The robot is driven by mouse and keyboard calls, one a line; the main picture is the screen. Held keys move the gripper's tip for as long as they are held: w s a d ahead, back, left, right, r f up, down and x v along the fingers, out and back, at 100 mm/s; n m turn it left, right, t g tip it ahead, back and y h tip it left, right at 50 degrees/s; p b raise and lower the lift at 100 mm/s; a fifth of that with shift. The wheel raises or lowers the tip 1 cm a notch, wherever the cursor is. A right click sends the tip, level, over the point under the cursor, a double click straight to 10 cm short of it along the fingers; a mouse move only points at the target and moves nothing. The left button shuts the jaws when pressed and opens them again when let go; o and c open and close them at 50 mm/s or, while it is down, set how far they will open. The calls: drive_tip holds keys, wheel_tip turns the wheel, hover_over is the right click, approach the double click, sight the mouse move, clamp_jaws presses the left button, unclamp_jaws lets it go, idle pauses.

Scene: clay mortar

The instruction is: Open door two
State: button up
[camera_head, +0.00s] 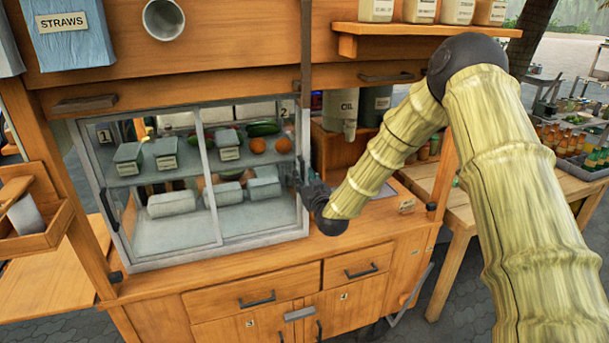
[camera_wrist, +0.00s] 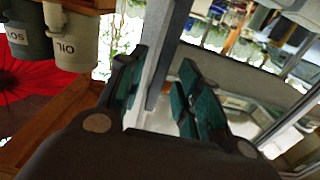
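Door two (camera_head: 262,232) is the right glass panel of the display case, with a label "2" (camera_head: 285,108) at its upper right. It looks closed, beside door one (camera_head: 165,245). My gripper (camera_head: 302,180) is at the right edge of door two, about mid-height, where the wrist hides part of the frame. In the wrist view, my gripper (camera_wrist: 160,78) has its green-padded fingers apart. A grey upright bar (camera_wrist: 168,45) stands between them, with a gap by the right finger. I cannot tell whether the left finger touches it. Door two's handle cannot be made out clearly.
Door one's dark handle (camera_head: 108,210) is at the far left. The oil container (camera_head: 340,108) stands right of the case, near my arm. Drawers (camera_head: 255,298) lie below. A wooden shelf (camera_head: 430,30) with canisters hangs above. A side table (camera_head: 460,205) stands at right.

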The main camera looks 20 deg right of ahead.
drive_tip(key=shift+w, duration=0.5)
clamp_jaws()
